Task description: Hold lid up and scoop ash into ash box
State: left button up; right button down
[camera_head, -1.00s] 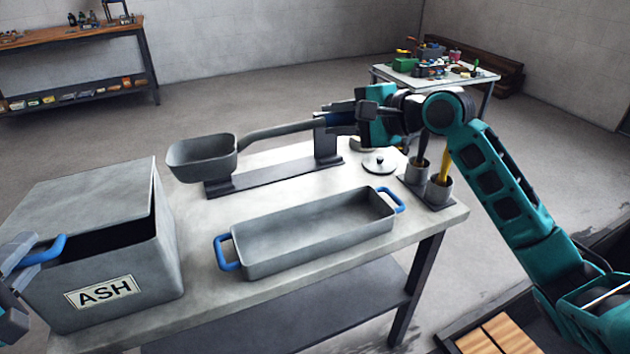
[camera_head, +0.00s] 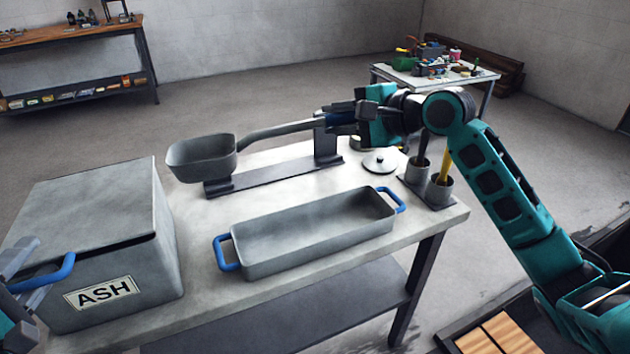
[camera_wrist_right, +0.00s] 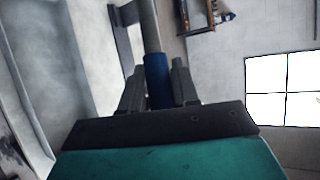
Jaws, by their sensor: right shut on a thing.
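The grey ash box (camera_head: 150,275), marked ASH, stands at the table's left. Its lid (camera_head: 95,205) lies almost flat, with a narrow dark gap under its front edge. My left gripper (camera_head: 22,268) is at the lid's blue handle (camera_head: 58,272), partly cut off by the frame; its grip is unclear. My right gripper (camera_head: 345,118) is shut on the blue grip of the long-handled scoop (camera_head: 203,160), which also shows in the right wrist view (camera_wrist_right: 157,78). The scoop is at its stand (camera_head: 275,174), its bowl to the left; no ash shows in it.
A long grey tray (camera_head: 310,235) with blue end handles lies at the table's front middle; I make out no ash in it. A small round lid (camera_head: 380,163) and a holder with tool cups (camera_head: 438,190) are on the right. Bare tabletop (camera_head: 200,225) lies between box and tray.

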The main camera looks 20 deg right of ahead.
pick_arm(q)
jog(key=shift+o, duration=0.4)
jog(key=shift+s+r, duration=0.1)
pick_arm(e)
jog(key=shift+f+b, duration=0.7)
jog(key=shift+b, duration=0.1)
pick_arm(q)
jog(key=v, duration=1.1)
jog(key=shift+s+a, duration=0.2)
jog(key=shift+s, duration=0.15)
pick_arm(e)
jog(key=shift+f, duration=0.2)
